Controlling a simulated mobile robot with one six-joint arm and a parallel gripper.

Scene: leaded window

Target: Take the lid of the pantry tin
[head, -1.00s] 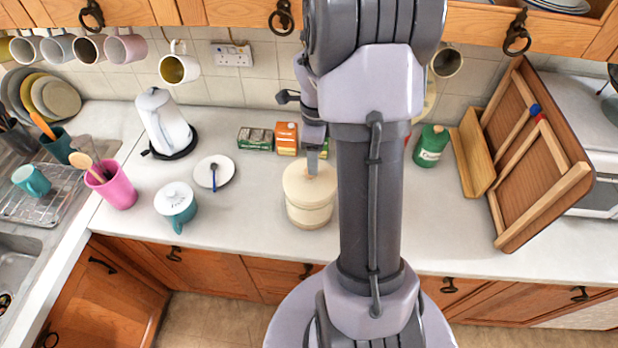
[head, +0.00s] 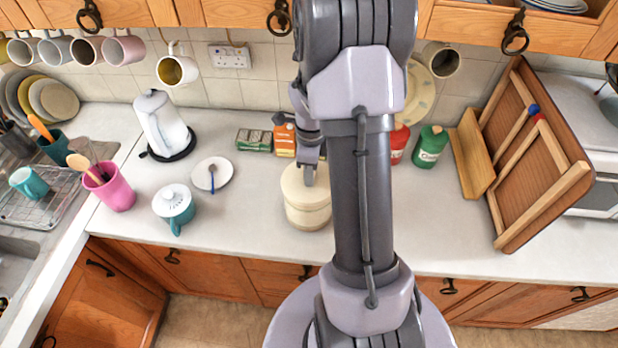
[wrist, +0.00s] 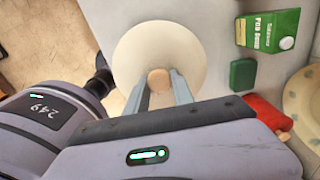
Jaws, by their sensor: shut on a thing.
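The pantry tin (head: 308,216) is a round cream tin standing on the worktop in the middle of the head view, partly behind my arm. Its cream lid (head: 297,185) is on top of it, and I cannot tell whether it is seated or slightly raised. In the wrist view the lid (wrist: 175,50) is a pale disc with a tan knob (wrist: 159,80) at its centre. My gripper (wrist: 160,84) is over the lid, its two fingers shut on the knob from either side. In the head view the gripper (head: 309,177) reaches down to the lid's top.
Small boxes (head: 254,140) are behind the tin. Worktop in front is clear.

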